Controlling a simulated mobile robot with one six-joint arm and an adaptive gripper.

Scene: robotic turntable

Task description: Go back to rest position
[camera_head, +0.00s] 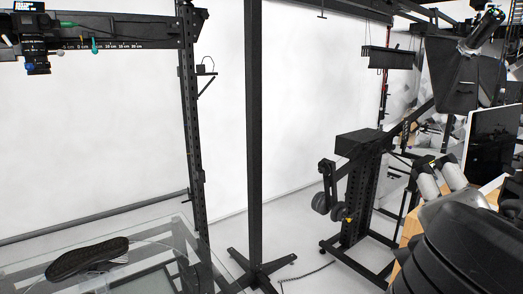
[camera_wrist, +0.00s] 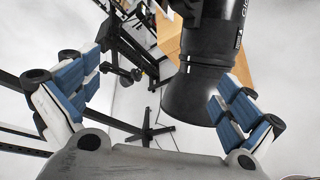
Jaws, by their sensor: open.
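My gripper (camera_wrist: 155,88) shows in the wrist view with its two blue-padded fingers spread wide apart. It is open, and nothing is between the pads. A dark shoe or sole-like object (camera_head: 88,256) lies on the transparent glass table (camera_head: 165,240) at the lower left of the head view. I cannot make out my gripper in the head view. The shoe does not show in the wrist view.
A black cylindrical lamp-like body (camera_wrist: 195,95) stands close beyond the fingers. A black upright post (camera_head: 254,130) on a splayed foot stands mid-view. A black wheeled stand (camera_head: 360,185) and a monitor (camera_head: 492,140) are at right. Some pale floor shows between the stands.

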